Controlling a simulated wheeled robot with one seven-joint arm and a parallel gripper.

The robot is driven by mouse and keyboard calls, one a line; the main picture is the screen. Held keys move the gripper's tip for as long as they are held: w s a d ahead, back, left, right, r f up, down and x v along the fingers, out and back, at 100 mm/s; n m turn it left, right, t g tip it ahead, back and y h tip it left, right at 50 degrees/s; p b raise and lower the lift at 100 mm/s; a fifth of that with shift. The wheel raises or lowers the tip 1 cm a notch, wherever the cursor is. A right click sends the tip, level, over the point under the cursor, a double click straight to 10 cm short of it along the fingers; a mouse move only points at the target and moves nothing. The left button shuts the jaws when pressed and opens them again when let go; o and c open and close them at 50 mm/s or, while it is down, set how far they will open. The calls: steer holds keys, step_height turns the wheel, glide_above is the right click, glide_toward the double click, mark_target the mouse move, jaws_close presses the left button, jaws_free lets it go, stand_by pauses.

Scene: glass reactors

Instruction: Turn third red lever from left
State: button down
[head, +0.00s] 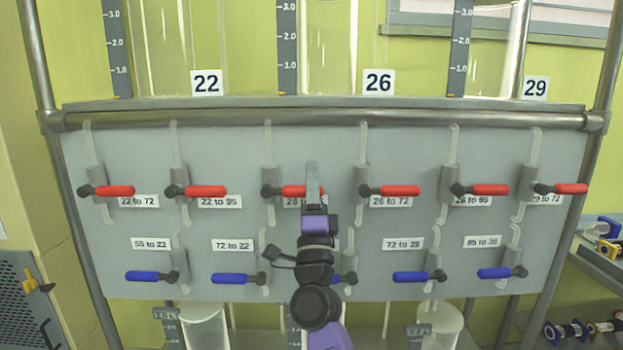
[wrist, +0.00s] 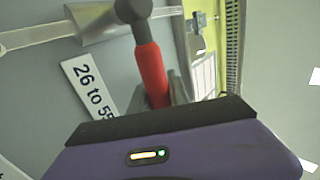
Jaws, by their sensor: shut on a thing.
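The third red lever from the left (head: 292,191) lies horizontal on the grey panel, its dark pivot at its left end. My gripper (head: 313,185) is shut on the right part of its handle and hides that end. In the wrist view the lever (wrist: 150,72) runs from its dark pivot down between the fingers (wrist: 172,95), which are partly hidden by my purple gripper body. Its label (wrist: 92,92) starts "26 to 5"; the last character is partly hidden.
Other red levers (head: 207,191) (head: 395,191) stand horizontal on both sides in the same row. Blue levers (head: 150,276) form a lower row, one partly behind my arm. Glass columns stand above the panel (head: 335,145).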

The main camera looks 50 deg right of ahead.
steer(key=shift+f, duration=0.1)
steer(key=c, duration=1.5)
jaws_free()
steer(key=shift+b+v, duration=0.4)
steer(key=shift+v, duration=3.5)
